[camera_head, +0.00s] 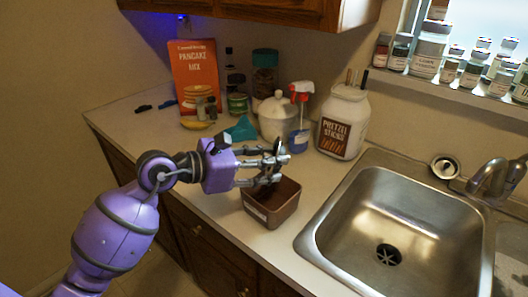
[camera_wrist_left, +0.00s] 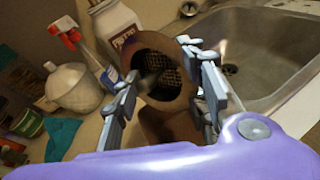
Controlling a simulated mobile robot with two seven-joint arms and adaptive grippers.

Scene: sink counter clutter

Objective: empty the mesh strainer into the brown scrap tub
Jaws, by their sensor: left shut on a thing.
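The brown scrap tub (camera_head: 285,207) stands on the counter just left of the sink, with a pale label on its front. My left gripper (camera_head: 272,165) is above the tub, shut on the mesh strainer. In the left wrist view the strainer (camera_wrist_left: 152,48) shows a round brown rim and dark mesh between the fingers (camera_wrist_left: 165,88). In the head view the fingers mostly hide it, and only a dark part shows over the tub. I cannot tell whether anything is in the strainer or tub. My right gripper is in neither view.
The steel sink (camera_head: 400,215) with its faucet (camera_head: 490,180) is right of the tub. Behind stand a pretzel jar (camera_head: 343,125), a spray bottle (camera_head: 300,115), a white lidded pot (camera_head: 276,120) and a teal cloth (camera_head: 241,130). A small open can (camera_head: 444,167) sits behind the sink.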

